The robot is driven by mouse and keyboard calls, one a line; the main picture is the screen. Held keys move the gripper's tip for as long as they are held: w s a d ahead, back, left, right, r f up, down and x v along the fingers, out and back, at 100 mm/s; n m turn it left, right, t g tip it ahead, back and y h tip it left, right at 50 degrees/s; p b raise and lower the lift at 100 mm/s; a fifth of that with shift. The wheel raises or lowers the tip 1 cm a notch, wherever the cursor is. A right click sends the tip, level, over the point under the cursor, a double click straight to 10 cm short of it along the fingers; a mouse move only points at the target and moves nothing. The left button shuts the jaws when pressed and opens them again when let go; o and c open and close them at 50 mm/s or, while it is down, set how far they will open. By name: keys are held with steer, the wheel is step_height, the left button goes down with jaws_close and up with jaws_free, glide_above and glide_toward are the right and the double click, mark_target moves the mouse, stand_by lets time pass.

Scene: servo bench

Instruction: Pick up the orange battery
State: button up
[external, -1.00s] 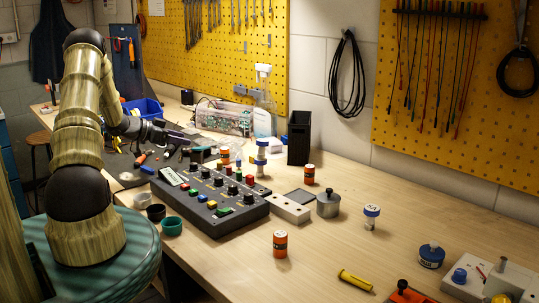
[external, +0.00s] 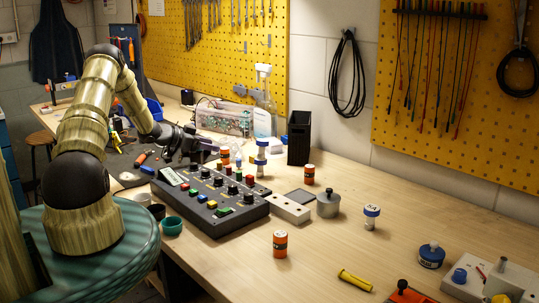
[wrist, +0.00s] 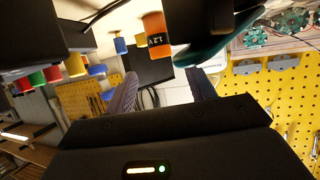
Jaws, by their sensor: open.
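Several orange batteries with dark bands stand upright on the bench. One stands behind the control box (external: 224,156), one near the black holder (external: 309,175), and one at the front (external: 280,244). My gripper (external: 212,149) is open above the far end of the control box, close to the battery behind it. In the wrist view an orange battery marked 1.2 V (wrist: 155,40) shows beyond my open fingers (wrist: 162,90), not between them. I cannot tell for certain which battery this is.
A tall black holder (external: 299,140) and a clear case (external: 222,118) stand farther back.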

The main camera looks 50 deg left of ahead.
mark_target(225, 148)
steer(key=shift+x, duration=0.95)
steer(key=shift+f+p+x, duration=0.25)
steer(key=shift+p+x, duration=0.95)
steer(key=shift+x, duration=1.35)
steer(key=shift+a, duration=0.15)
steer(key=c, duration=1.1)
